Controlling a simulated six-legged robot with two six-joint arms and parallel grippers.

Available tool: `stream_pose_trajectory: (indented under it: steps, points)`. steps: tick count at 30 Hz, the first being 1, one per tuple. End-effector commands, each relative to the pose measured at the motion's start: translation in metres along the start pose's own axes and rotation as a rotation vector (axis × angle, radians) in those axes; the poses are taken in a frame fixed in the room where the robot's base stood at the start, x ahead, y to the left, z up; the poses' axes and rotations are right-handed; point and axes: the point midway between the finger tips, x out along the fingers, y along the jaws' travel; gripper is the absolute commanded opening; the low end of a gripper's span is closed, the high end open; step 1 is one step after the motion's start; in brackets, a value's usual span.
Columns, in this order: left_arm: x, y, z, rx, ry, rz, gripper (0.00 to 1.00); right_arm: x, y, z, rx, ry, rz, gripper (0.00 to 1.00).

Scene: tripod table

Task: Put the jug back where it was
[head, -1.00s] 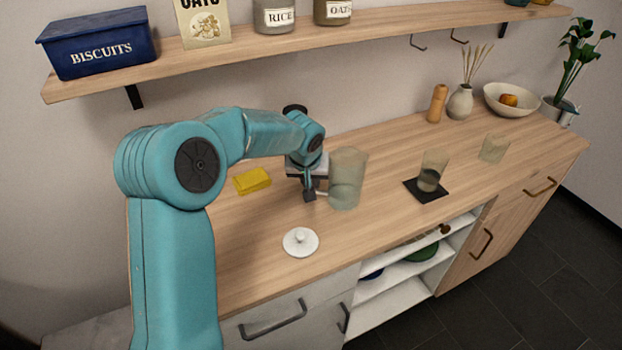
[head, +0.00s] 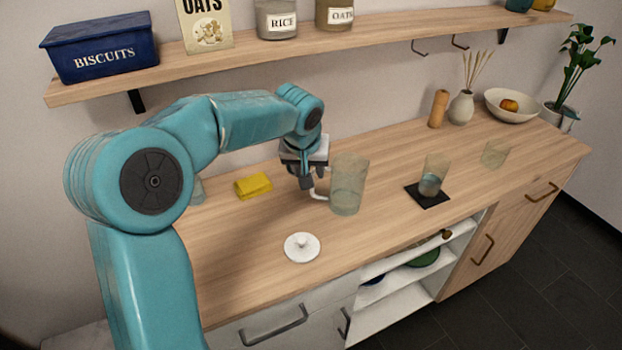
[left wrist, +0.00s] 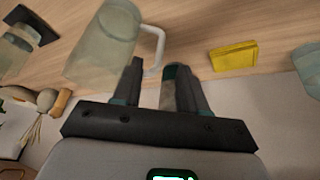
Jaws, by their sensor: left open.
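The jug (head: 348,184) is clear glass with a pale handle and stands upright on the wooden counter. It also shows in the left wrist view (left wrist: 103,45), its white handle facing my fingers. My left gripper (head: 306,184) is just left of the jug, by the handle (head: 319,192). In the left wrist view the two fingers (left wrist: 158,80) are apart, with the handle close to the tips and not gripped. A round white lid (head: 302,247) with a knob lies on the counter in front. My right gripper is not in view.
A glass with liquid (head: 433,176) stands on a black coaster (head: 428,201) right of the jug. An empty glass (head: 494,153) is farther right. A yellow sponge (head: 253,185) lies left. The shelf (head: 230,55) hangs above. The counter between jug and lid is clear.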

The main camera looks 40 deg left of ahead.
Motion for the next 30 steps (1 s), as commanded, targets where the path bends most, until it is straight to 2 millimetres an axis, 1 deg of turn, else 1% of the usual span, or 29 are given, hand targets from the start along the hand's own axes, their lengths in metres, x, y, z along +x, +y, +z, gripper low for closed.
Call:
stream_pose_trajectory:
  steps: [1,3,6,8,30]
  points:
    - [-0.011,0.0,-0.001,-0.001,0.004,0.002,0.42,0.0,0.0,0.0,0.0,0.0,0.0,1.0]
    - [-0.021,0.001,-0.001,0.001,0.003,0.001,0.42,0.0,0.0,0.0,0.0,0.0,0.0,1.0]
    - [-0.031,0.0,-0.001,0.001,0.002,0.001,0.42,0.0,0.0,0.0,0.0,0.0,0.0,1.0]
    - [-0.033,0.0,0.0,0.001,0.0,0.0,0.42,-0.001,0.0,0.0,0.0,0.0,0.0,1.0]
    - [-0.035,0.0,0.001,0.0,0.0,0.0,0.42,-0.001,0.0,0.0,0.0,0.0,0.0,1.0]
